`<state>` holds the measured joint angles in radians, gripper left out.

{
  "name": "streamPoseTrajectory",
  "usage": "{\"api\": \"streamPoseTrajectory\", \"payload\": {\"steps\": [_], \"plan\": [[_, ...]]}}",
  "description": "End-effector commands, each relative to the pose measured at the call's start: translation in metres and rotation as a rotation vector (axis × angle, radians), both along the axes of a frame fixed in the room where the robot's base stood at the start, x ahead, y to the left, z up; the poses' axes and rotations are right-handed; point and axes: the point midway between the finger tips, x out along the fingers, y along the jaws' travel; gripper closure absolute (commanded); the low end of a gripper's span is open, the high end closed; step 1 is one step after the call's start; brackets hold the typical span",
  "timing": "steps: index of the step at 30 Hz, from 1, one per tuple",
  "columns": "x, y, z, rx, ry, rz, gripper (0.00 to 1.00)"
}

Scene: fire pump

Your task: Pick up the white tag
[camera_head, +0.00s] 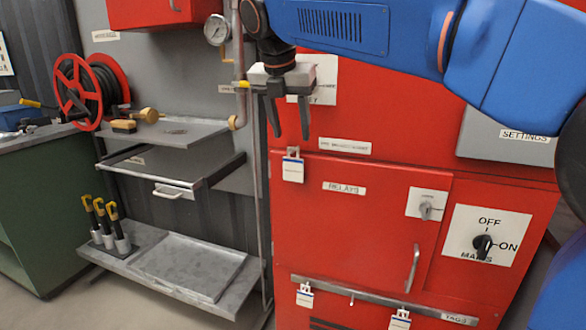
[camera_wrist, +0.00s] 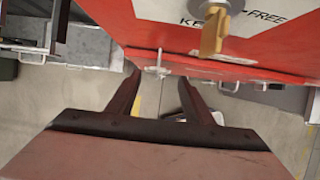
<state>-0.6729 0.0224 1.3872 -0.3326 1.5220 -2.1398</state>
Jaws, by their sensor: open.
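Several white tags show in the head view on the red cabinet. Two more, a left tag (camera_head: 305,299) and a right tag (camera_head: 400,321), hang low on the tags rail (camera_head: 355,298). My gripper (camera_head: 290,136) is open and empty, fingers pointing down, just above the upper tag in the picture. In the wrist view, a small metal fitting (camera_wrist: 157,70) shows between the fingers; no tag face can be made out there.
A yellow key (camera_wrist: 213,33) sticks out of a key switch close to my gripper. The relays door has a vertical handle (camera_head: 412,268). A mains switch (camera_head: 482,246) is at right. A pressure gauge (camera_head: 217,30) and pipe stand at left, beside grey shelves (camera_head: 190,132) and a red hose reel.

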Motion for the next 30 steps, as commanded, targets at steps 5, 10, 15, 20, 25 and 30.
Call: {"api": "streamPoseTrajectory", "payload": {"steps": [5, 10, 15, 20, 25, 30], "plan": [[0.003, -0.001, -0.009, 0.000, 0.000, 0.000, 0.53], [0.012, -0.001, -0.028, -0.001, 0.001, -0.002, 0.53], [0.020, -0.002, -0.047, -0.001, 0.001, -0.002, 0.53], [0.023, -0.003, -0.053, 0.000, 0.000, -0.001, 0.53], [0.023, -0.003, -0.053, 0.000, 0.000, 0.000, 0.53], [0.022, -0.003, -0.053, 0.000, 0.000, 0.000, 0.89]]}}
